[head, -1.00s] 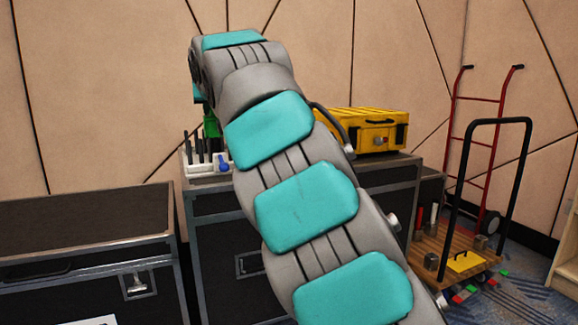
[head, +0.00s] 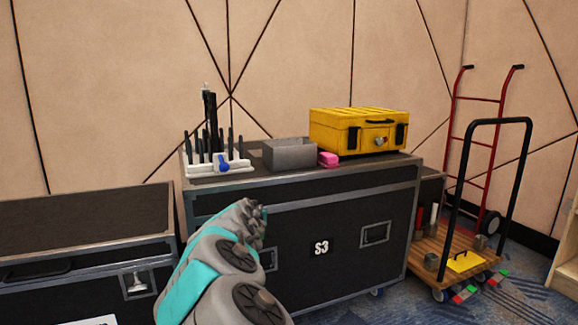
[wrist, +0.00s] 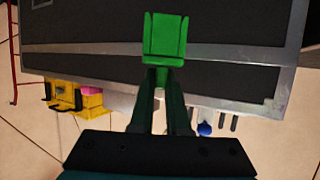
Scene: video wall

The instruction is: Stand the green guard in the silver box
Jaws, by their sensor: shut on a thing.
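The green guard (wrist: 164,38) is gripped at its narrow stem by the fingers of my gripper (wrist: 163,82) in the wrist view. Its wide U-shaped end points away from the fingers, in front of the dark case. The head view shows neither the guard nor the fingers; my arm reaches up from the bottom there and its end is turned away. The silver box (head: 288,155) is an open grey box on top of the black case marked S3. It stands between the white rack and the yellow case, and I see nothing sticking out of it.
The black case (head: 330,215) carries a white rack (head: 217,168) with several dark upright tools, a pink block (head: 328,159) and a yellow case (head: 358,130). A lower black case (head: 85,230) stands left. A wooden cart (head: 465,258) and red hand truck (head: 475,140) stand right.

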